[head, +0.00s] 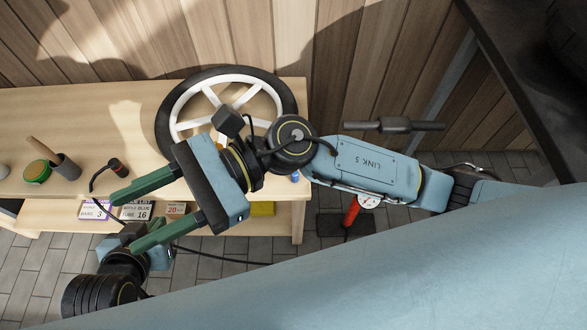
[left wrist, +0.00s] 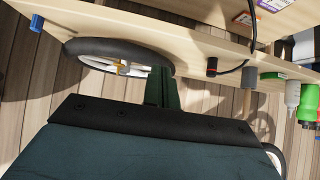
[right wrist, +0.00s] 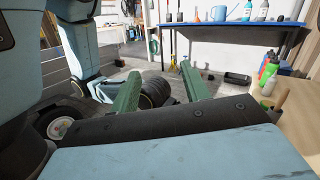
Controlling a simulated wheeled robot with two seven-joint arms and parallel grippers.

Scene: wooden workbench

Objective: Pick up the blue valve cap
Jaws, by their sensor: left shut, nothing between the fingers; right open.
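The blue valve cap (head: 295,176) is small and shows near the right end of the bench in the head view, partly covered by my right arm. It also shows in the left wrist view (left wrist: 36,22) at the upper left, apart from my gripper. My left gripper (left wrist: 162,88) is shut and empty, its green fingers together in front of the handwheel. In the head view it is largely hidden beneath my right gripper. My right gripper (head: 122,221) is open and empty, above the bench's front edge. Its spread fingers show in the right wrist view (right wrist: 160,85).
A black handwheel with white spokes (head: 232,79) is at the bench's back right. A red-handled tool (head: 351,212) shows below right.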

